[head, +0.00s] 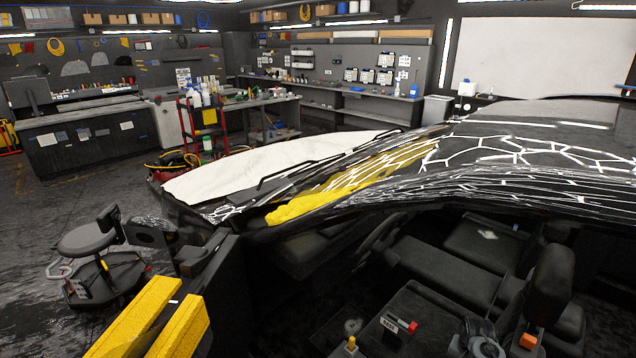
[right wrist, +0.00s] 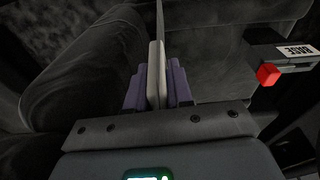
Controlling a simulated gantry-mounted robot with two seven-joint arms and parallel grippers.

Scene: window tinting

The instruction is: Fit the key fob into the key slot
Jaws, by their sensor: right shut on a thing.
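In the right wrist view my right gripper (right wrist: 157,70) has its purple fingers shut on a thin pale grey piece, which I take to be the key fob (right wrist: 154,88). A narrow strip runs up from it to the top edge of the view. The held piece stands clear between the fingers, above the dark car interior. I cannot make out a key slot in either view. My left gripper is not in view. I cannot pick out my right gripper with certainty in the head view.
A dark box labelled BASE (right wrist: 298,51) with a red block (right wrist: 268,74) lies to the gripper's right; the red block (head: 411,328) also shows in the head view. Dark seats (head: 551,285) surround the console. Yellow pads (head: 132,318) are at lower left.

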